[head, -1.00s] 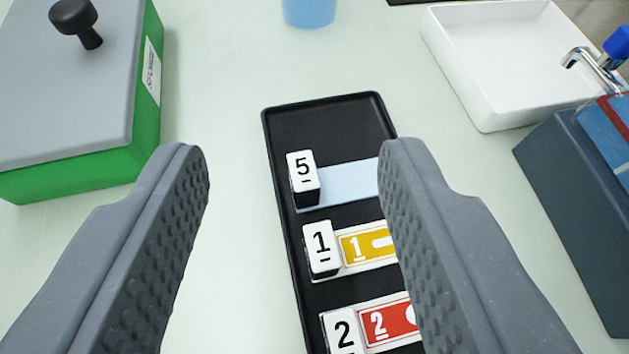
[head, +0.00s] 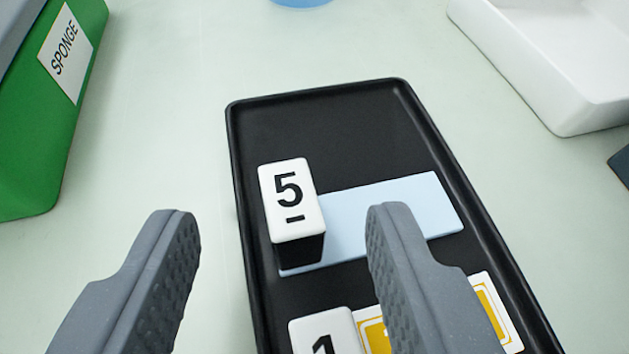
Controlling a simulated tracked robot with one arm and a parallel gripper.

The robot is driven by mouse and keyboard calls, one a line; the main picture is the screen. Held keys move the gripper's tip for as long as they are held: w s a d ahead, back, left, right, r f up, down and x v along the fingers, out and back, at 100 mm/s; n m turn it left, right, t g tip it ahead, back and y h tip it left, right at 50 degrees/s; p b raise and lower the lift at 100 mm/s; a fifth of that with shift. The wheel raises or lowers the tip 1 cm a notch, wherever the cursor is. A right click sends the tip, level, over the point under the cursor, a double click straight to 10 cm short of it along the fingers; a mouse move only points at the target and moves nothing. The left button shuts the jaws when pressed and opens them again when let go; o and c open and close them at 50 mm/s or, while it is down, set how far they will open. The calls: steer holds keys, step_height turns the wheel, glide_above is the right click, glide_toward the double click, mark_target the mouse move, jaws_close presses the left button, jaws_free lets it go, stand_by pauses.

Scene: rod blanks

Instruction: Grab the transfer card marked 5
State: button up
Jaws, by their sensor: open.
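The transfer card marked 5 is a pale blue strip (head: 388,208) lying across the black tray (head: 320,120). At its left end stands a block (head: 291,200) with a white top marked 5 and black sides. My gripper (head: 285,222) is open and empty. In the picture its fingers lie left and right of the block, with the right finger over part of the blue strip. No contact shows. Below it, a card with a white block marked 1 (head: 325,335) and a yellow print (head: 374,336) is partly hidden by the right finger.
A green box (head: 40,130) labelled SPONGE stands at the left. A white basin (head: 560,70) is at the upper right, and the bottom of a blue container (head: 300,2) shows at the top edge. The pale table between them is clear.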

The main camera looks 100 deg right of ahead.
mark_target(284, 211)
steer(key=x, duration=0.3)
steer(key=shift+d+f, duration=0.1)
steer(key=shift+d, duration=0.05)
jaws_close()
